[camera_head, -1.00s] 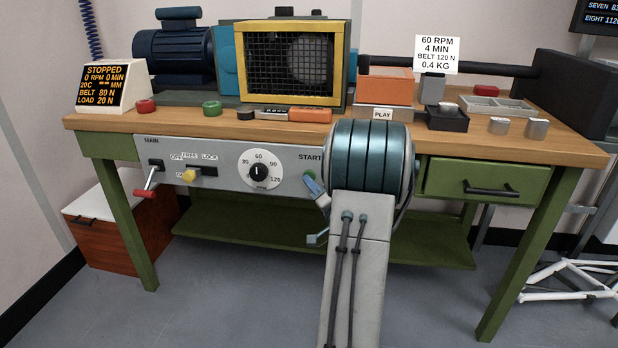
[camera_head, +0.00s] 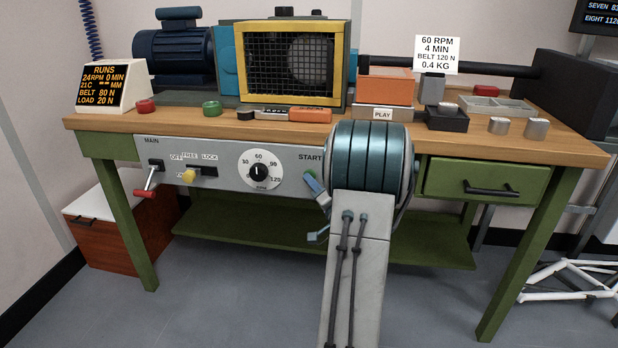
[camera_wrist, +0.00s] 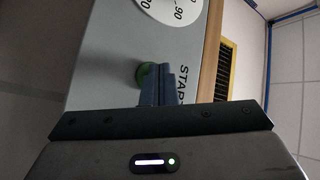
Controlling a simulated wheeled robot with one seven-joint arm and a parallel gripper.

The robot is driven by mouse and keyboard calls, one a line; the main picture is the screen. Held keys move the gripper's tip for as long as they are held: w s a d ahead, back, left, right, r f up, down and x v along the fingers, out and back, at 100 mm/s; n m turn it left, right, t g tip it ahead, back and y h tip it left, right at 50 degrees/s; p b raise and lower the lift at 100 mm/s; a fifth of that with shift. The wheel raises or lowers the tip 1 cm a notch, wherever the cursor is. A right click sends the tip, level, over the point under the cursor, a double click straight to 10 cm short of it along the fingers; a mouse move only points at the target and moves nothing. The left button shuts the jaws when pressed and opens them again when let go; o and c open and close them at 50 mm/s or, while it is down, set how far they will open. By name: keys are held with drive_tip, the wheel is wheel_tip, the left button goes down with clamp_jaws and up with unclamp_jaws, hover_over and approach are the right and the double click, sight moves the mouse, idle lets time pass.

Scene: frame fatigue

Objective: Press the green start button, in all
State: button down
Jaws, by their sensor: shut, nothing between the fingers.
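The green start button (camera_wrist: 142,74) is on the grey front panel (camera_wrist: 105,50), beside the START label. In the wrist view my gripper (camera_wrist: 157,68) is shut and empty, with its fingertips at the button and partly covering it. I cannot tell whether the tips press on it. In the head view a sliver of the green button (camera_head: 309,173) shows just above the fingertips, and my arm hides the panel to the right. The display (camera_head: 103,86) at the left reads RUNS, 24 RPM, 0 MIN, BELT 80 N, LOAD 20 N.
A red-handled MAIN lever (camera_head: 149,180), a yellow FREE/LOCK switch (camera_head: 190,175) and an RPM dial (camera_head: 259,172) are left of the button. A green drawer (camera_head: 487,180) is at the right. A caged machine (camera_head: 292,62) stands on the bench.

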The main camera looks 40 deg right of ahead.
drive_tip(key=shift+a, duration=0.1)
drive_tip(key=shift+s+a, duration=0.5)
drive_tip(key=shift+a, duration=0.05)
drive_tip(key=shift+s+a+b, duration=0.4)
drive_tip(key=shift+s+a, duration=1.25)
drive_tip(key=shift+a, duration=0.25)
